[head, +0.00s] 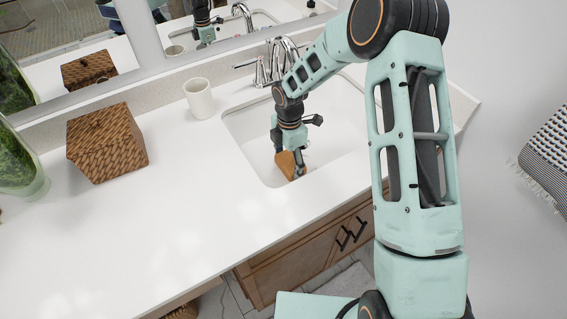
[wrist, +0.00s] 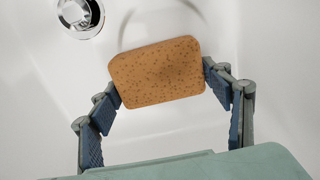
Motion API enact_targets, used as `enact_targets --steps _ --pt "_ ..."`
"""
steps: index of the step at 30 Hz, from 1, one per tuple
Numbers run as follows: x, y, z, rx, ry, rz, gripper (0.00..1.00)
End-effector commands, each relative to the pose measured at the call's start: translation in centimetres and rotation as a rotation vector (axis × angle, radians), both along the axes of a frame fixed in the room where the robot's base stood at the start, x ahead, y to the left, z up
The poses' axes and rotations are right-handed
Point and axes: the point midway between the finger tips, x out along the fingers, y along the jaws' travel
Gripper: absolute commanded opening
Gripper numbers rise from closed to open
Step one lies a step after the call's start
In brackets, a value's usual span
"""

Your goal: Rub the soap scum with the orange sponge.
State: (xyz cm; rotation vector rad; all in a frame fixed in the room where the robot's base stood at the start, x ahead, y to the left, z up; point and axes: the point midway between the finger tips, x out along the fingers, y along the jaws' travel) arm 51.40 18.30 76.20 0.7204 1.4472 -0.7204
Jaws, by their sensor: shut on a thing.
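The orange sponge (wrist: 158,73) is held between the two blue-padded fingers of my gripper (wrist: 166,84) in the wrist view. In the head view the sponge (head: 286,163) shows at the end of my gripper (head: 290,158), inside the white sink (head: 252,140) near its front side. Whether the sponge touches the basin is hard to tell. A faint greyish curved mark (wrist: 140,22) shows on the white basin just beyond the sponge in the wrist view, partly hidden behind it; it may be soap scum.
A metal drain (wrist: 80,15) lies at the upper left of the wrist view. A chrome faucet (head: 270,66) stands behind the sink. A white cup (head: 199,98) and a woven box (head: 106,143) stand left of the sink. The front counter is clear.

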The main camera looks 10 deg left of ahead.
Motion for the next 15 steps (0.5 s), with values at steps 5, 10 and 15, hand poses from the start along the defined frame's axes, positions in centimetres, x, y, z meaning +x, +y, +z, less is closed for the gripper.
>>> enact_targets --steps 5,10,15 --pt "0.5 -1.0 0.0 -0.003 0.002 -0.005 0.52" --pt "1.5 -2.1 0.1 -0.001 0.002 -0.005 0.52" --pt "2.1 -2.9 0.2 -0.001 0.001 -0.002 0.52"
